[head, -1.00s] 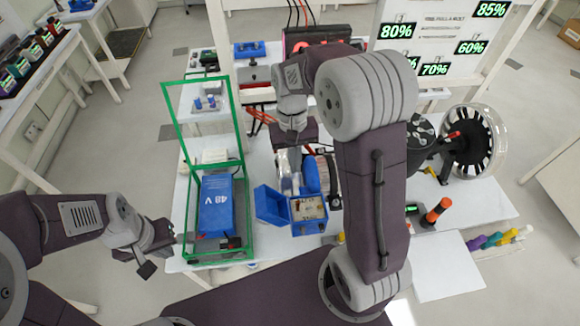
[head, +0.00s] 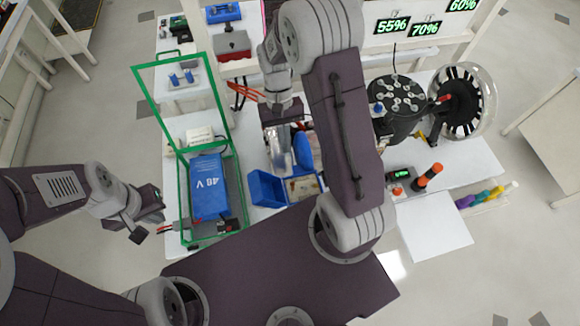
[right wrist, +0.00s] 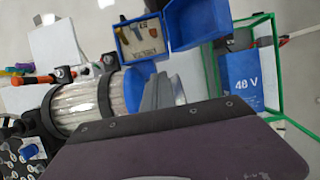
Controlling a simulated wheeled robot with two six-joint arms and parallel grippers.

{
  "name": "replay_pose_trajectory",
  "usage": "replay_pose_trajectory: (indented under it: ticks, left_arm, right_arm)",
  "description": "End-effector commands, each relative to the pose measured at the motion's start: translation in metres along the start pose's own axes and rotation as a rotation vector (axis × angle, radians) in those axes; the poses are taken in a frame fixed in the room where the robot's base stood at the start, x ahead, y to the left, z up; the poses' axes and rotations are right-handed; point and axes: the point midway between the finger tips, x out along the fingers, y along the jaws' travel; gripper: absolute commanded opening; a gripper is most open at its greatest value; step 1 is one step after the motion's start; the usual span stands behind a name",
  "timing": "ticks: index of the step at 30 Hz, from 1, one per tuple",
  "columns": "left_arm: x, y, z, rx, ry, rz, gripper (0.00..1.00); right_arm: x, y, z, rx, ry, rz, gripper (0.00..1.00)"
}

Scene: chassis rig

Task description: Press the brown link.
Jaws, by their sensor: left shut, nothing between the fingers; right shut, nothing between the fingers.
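I cannot single out a brown link for certain. An open blue box (head: 267,188) stands on the table in the head view, with a tan insert holding small parts; it also shows in the right wrist view (right wrist: 182,24), its insert (right wrist: 143,38) partly visible. My right gripper (head: 283,117) is shut and empty above a silvery cylinder (head: 279,150); its fingers (right wrist: 163,92) show in the right wrist view in front of the ribbed cylinder. My left gripper (head: 148,226) is shut and empty, left of the green frame, apart from it.
A green open frame (head: 183,205) holds a blue 48 V battery (head: 209,188). A dark drum with round terminals (head: 397,97) and a spoked wheel (head: 462,100) stand right. An orange-black tool (head: 428,177) stands near a small green display. The front-right white surface (head: 434,228) is clear.

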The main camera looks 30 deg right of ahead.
Motion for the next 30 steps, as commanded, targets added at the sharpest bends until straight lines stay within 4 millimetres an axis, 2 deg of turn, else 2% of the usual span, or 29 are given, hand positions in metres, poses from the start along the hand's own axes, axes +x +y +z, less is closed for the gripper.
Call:
replay_pose_trajectory:
  ticks: [8, 9, 12, 16, 30]
  left_arm:
    - [-0.016, 0.0, -0.002, 0.0, 0.0, 0.0, 0.0]
    - [-0.024, 0.0, -0.002, 0.0, 0.0, 0.0, 0.0]
    - [-0.03, 0.001, -0.003, 0.0, 0.0, 0.0, 0.0]
    - [-0.034, 0.001, -0.004, 0.0, 0.0, 0.0, 0.0]
    - [-0.033, 0.001, -0.003, 0.0, 0.0, 0.0, 0.0]
  right_arm:
    - [0.058, 0.0, 0.003, 0.001, -0.006, 0.001, 0.0]
    - [0.054, 0.0, 0.013, -0.001, -0.003, 0.001, 0.0]
    - [0.059, 0.0, 0.027, 0.0, -0.002, 0.001, 0.0]
    - [0.064, 0.0, 0.037, 0.0, 0.0, 0.0, 0.0]
    - [0.065, -0.001, 0.037, 0.0, 0.014, 0.0, 0.0]
